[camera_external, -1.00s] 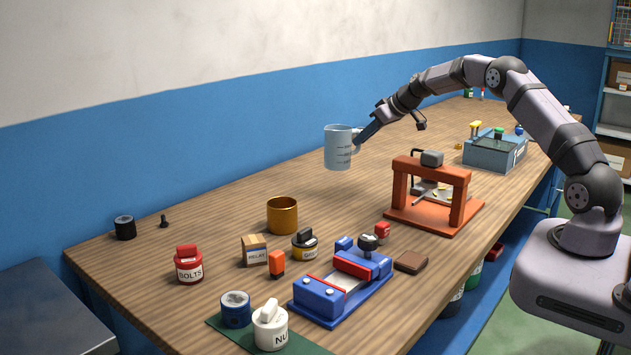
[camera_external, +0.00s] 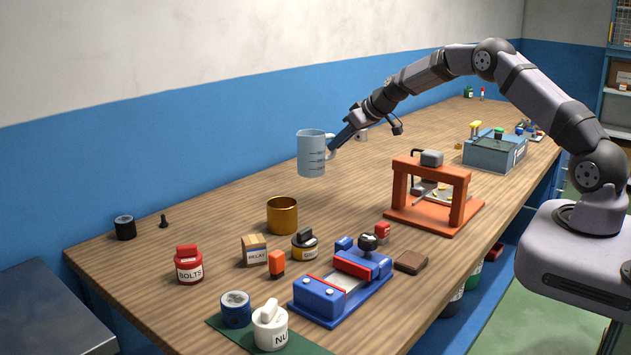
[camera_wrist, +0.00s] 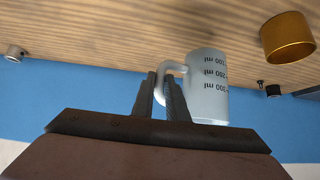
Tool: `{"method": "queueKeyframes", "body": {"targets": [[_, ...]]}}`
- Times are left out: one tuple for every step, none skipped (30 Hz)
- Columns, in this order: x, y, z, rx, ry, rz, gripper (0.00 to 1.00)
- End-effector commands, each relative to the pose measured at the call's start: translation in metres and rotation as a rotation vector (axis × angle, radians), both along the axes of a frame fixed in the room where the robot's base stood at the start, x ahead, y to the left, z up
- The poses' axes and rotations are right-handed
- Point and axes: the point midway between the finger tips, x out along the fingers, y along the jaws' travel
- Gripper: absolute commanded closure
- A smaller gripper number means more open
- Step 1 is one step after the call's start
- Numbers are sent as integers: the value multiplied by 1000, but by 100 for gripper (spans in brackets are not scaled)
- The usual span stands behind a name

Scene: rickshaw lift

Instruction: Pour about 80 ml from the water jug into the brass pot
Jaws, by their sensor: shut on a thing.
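The water jug (camera_external: 311,155) is a pale blue, see-through measuring jug with dark marks, held upright in the air above the bench. My gripper (camera_external: 338,142) is shut on its handle, on the jug's right side. In the wrist view the jug (camera_wrist: 208,88) appears upside down, with my gripper's fingers (camera_wrist: 160,97) at its handle. The brass pot (camera_external: 282,216) stands upright on the bench, below and a little left of the jug. It also shows in the wrist view (camera_wrist: 288,40), apart from the jug. The water level in the jug cannot be made out.
A red BOLTS jar (camera_external: 189,265), a relay box (camera_external: 254,250) and a dark-lidded jar (camera_external: 305,245) stand near the pot. A blue vise (camera_external: 343,285) is in front, an orange press frame (camera_external: 432,190) to the right.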

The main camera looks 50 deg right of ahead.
Motion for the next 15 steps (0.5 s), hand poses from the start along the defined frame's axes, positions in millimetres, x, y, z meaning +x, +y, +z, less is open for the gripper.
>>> {"method": "queueKeyframes", "body": {"targets": [[3, 21, 7, 0, 3, 7, 100], [5, 30, 7, -1, 2, 6, 100], [6, 43, 6, -3, 3, 7, 100], [7, 53, 5, -4, 2, 7, 100], [7, 63, 5, -5, 2, 8, 100], [7, 74, 4, -6, 2, 8, 100], [8, 84, 3, -8, 2, 9, 100], [7, 92, 2, -8, 2, 8, 100], [7, 103, 1, -9, 2, 9, 100], [6, 111, 1, -11, 1, 11, 100], [5, 118, 0, -11, 1, 10, 100], [4, 128, 0, -12, 0, 12, 100], [3, 135, 0, -13, 0, 12, 100], [1, 141, -1, -14, 1, 13, 100], [0, 150, -1, -15, 0, 13, 100]]}}
